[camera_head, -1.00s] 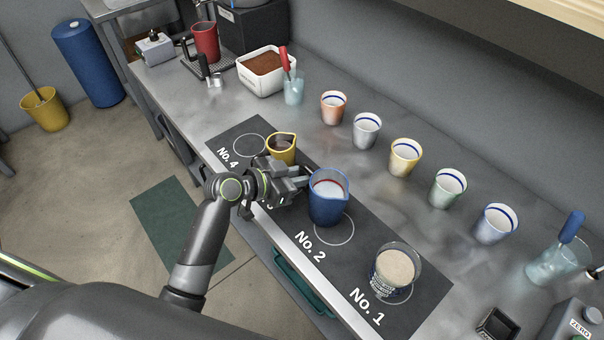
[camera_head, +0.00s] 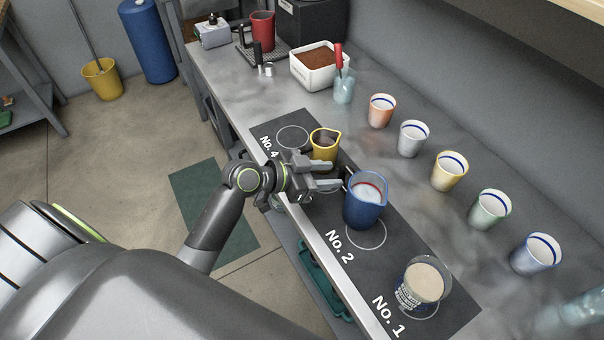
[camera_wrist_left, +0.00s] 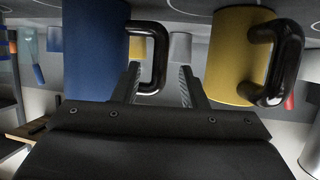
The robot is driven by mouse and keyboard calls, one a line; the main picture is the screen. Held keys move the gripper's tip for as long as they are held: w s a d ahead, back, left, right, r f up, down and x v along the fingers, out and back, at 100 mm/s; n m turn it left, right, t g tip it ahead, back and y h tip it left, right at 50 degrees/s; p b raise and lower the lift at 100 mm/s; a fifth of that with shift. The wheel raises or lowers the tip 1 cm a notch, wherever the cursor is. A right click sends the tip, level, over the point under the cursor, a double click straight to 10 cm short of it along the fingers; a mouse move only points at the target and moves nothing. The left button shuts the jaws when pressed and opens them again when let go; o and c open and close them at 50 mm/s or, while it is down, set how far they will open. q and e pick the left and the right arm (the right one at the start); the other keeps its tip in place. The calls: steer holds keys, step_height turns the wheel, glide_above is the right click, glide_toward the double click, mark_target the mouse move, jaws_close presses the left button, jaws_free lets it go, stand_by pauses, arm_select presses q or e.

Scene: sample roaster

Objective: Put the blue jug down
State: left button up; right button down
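The blue jug (camera_head: 363,209) stands upright on the black mat, over the upper edge of the No. 2 circle, with pale liquid and a red ring showing inside. In the left wrist view, which looks upside down, the blue jug (camera_wrist_left: 82,50) is at left with its black handle (camera_wrist_left: 160,60) turned toward my gripper. My left gripper (camera_head: 328,175) is beside the jug on its handle side, with its fingers apart. The wrist view shows the two fingers (camera_wrist_left: 160,88) spread, with the handle near their tips and nothing clamped. My right gripper is not in view.
A yellow jug (camera_head: 324,150) stands close behind my left gripper. A glass of beige contents (camera_head: 421,283) is on No. 1. A row of cups, including an orange one (camera_head: 381,111) and a green one (camera_head: 489,209), lines the counter beyond the black mat (camera_head: 405,240).

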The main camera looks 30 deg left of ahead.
arm_select(q)
steer(key=v, duration=0.7)
steer(key=shift+s+a+b, duration=0.25)
steer(key=shift+b, duration=0.05)
steer(key=shift+r, duration=0.15)
